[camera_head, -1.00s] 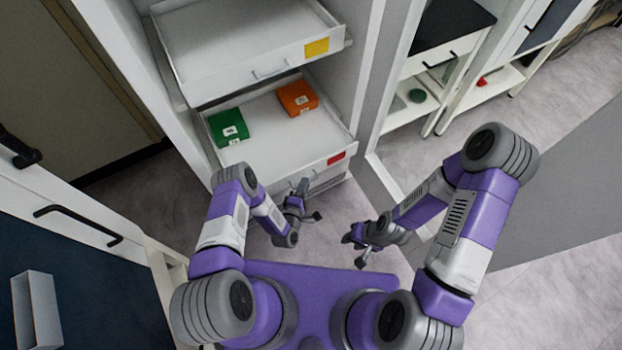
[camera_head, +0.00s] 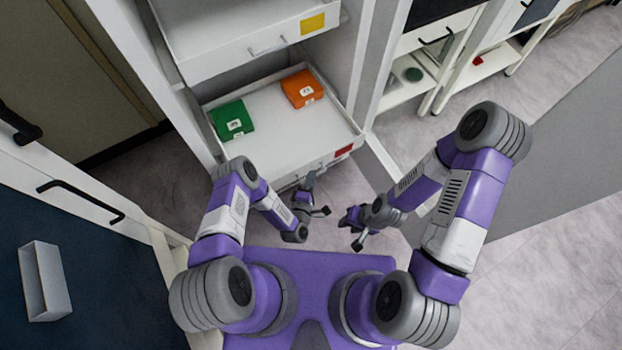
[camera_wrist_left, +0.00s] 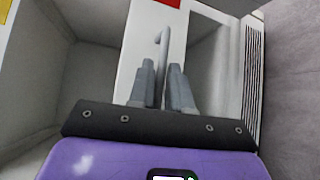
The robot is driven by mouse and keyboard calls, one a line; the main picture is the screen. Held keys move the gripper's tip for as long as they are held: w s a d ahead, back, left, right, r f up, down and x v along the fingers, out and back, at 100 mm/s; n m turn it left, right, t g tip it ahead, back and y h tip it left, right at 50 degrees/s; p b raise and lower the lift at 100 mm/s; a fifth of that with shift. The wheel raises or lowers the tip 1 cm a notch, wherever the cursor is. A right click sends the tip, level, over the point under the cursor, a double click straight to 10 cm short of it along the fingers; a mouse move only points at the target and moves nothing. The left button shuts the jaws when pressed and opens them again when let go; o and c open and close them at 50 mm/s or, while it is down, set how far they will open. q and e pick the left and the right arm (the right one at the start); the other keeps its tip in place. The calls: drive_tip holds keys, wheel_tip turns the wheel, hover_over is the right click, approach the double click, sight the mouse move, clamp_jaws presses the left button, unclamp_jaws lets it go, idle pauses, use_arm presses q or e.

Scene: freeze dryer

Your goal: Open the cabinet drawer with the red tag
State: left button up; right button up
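The drawer with the red tag (camera_head: 344,150) is the lower drawer in the head view. It stands pulled out of the white cabinet, with a green box (camera_head: 232,120) and an orange box (camera_head: 302,88) inside. In the left wrist view, the red tag (camera_wrist_left: 168,2) is at the top edge, above the grey handle (camera_wrist_left: 163,38). My left gripper (camera_wrist_left: 163,82) has its fingers close together on both sides of this handle. In the head view, my left gripper (camera_head: 315,195) is at the drawer front. My right gripper (camera_head: 354,230) hangs free of the cabinet; its finger opening is unclear.
A drawer with a yellow tag (camera_head: 313,24) is above the red-tagged one. A dark-fronted cabinet with a black handle (camera_head: 80,200) stands at the left. White shelving (camera_head: 405,92) stands at the right. Open floor (camera_head: 560,250) lies to the right.

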use_arm(q)
drive_tip(key=shift+o, duration=1.3)
drive_tip(key=p+v, duration=0.2)
drive_tip(key=v, duration=0.5)
drive_tip(key=shift+s, duration=0.3)
drive_tip(key=s+a+r+m+g+h+p, duration=0.1)
drive_tip(key=s+a+r+m+g+p, duration=0.2)
drive_tip(key=s+r+m+g, duration=0.7)
wheel_tip(320, 180, up, 4)
drive_tip(key=a+m+g, duration=0.2)
drive_tip(key=m+g, duration=0.2)
drive_tip(key=g, duration=0.1)
drive_tip(key=shift+s+m+g+p, duration=0.3)
drive_tip(key=shift+s+m, duration=0.05)
drive_tip(key=shift+m, duration=0.05)
